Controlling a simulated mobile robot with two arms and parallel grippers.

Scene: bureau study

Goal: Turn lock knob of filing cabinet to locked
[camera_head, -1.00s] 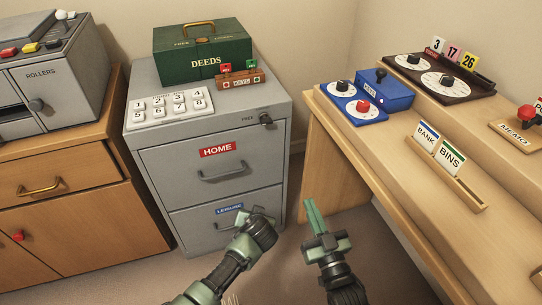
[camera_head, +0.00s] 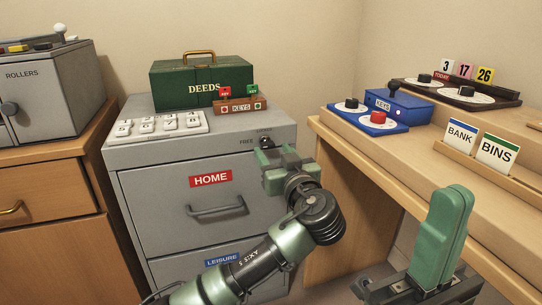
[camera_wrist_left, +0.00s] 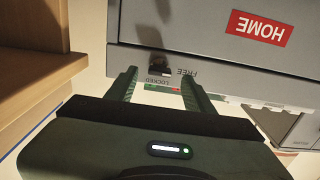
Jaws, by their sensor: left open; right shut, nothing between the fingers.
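The grey filing cabinet (camera_head: 140,181) stands in the middle, with its small dark lock knob (camera_head: 265,140) at the top right of the front, beside the word FREE. My left gripper (camera_head: 278,156) is open just in front of the knob and partly covers that corner. In the left wrist view, which is upside down, the knob (camera_wrist_left: 158,68) shows near the gap between the open fingertips (camera_wrist_left: 158,76), close to the labels FREE and LOCKED. I cannot tell whether the fingers touch it. My right gripper (camera_head: 452,200) is shut and empty at the lower right.
The wooden desk (camera_head: 400,145) on the right bears dials and BANK and BINS cards. A wooden cupboard (camera_head: 50,170) stands at left.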

